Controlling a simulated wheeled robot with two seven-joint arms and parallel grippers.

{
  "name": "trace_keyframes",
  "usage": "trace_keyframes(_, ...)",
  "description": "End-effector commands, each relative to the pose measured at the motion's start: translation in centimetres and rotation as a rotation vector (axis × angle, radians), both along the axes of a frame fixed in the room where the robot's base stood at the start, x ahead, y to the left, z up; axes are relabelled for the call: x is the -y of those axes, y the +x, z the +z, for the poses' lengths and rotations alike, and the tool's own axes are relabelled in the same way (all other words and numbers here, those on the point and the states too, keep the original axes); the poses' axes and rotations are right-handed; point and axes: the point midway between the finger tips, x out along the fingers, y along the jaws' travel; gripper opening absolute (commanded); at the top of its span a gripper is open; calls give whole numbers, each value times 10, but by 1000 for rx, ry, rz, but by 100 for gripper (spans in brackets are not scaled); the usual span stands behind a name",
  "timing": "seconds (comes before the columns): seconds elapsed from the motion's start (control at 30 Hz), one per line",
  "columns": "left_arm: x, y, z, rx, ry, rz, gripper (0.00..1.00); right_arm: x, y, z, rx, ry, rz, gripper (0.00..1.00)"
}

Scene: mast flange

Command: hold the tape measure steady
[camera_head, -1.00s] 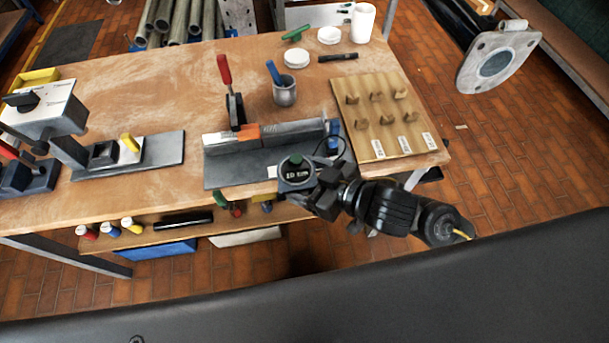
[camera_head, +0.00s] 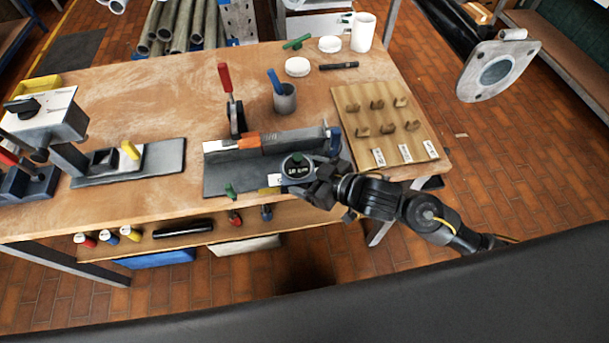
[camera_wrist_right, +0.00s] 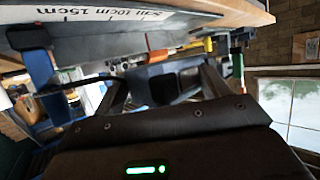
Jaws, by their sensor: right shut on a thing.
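The tape measure (camera_head: 297,167) has a round dark face with a light rim and small lettering too blurred to read. In the right wrist view a dark blue-grey body (camera_wrist_right: 165,82) sits between my fingers, partly hidden. My left gripper is not in view.
A long grey bar (camera_head: 290,135) with an orange part lies behind the tape measure, beside a red-handled clamp (camera_head: 230,95). A metal cup (camera_head: 285,98) is behind.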

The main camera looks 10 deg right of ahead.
Motion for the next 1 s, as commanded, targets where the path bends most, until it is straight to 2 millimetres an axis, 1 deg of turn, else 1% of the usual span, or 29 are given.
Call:
trace_keyframes(0.1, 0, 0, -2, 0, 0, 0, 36, 1, 8, -6, 3, 3, -1, 40)
trace_keyframes(1.0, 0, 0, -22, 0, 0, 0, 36, 10, 63, -56, 2, 3, -1, 40)
